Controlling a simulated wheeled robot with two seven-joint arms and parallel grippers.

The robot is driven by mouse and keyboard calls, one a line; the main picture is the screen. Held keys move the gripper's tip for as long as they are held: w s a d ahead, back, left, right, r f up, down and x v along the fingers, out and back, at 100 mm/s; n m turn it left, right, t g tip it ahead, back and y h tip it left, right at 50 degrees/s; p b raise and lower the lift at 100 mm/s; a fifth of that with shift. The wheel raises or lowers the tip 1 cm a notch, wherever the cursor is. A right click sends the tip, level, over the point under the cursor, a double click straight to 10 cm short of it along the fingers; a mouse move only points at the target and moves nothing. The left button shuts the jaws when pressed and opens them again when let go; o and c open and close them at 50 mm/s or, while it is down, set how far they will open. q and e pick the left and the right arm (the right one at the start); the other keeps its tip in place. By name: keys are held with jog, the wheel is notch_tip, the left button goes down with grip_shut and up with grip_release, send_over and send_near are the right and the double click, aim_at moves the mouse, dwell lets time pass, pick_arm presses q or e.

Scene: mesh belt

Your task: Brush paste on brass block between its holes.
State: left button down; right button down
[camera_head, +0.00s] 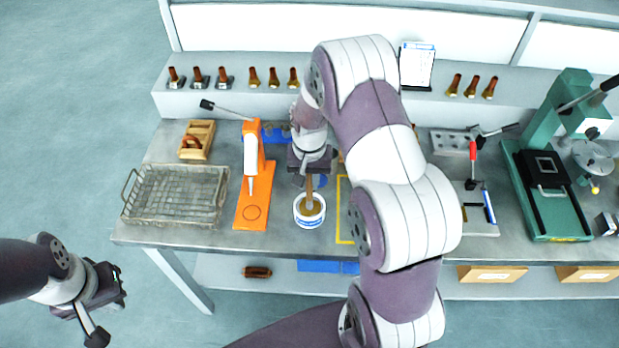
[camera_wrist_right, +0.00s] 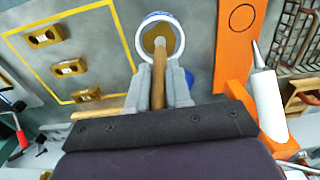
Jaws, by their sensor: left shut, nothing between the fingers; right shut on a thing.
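My right gripper (camera_head: 311,172) is shut on a brush with a wooden handle (camera_wrist_right: 158,72) and holds it upright. The brush's lower end is in a white and blue pot (camera_head: 310,220) of brown paste, so its bristles are hidden. The right wrist view shows the gripper (camera_wrist_right: 160,90) around the handle and the pot (camera_wrist_right: 178,40) ahead. Three brass blocks with holes, a far one (camera_wrist_right: 45,37), a middle one (camera_wrist_right: 69,68) and a near one (camera_wrist_right: 88,96), lie inside a yellow outline on the table. My arm hides them in the head view. My left gripper (camera_head: 122,286) is shut and empty, off the table's left front.
An orange dispenser stand (camera_head: 254,200) with a white cartridge is just left of the pot. A wire mesh basket (camera_head: 175,194) is further left. A green press (camera_head: 545,190) stands at the right. Several brass and dark pieces stand on the back shelf.

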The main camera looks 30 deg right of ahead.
dwell(0.4)
notch_tip(320, 180, up, 7)
jog(key=p, duration=0.6)
dwell(0.3)
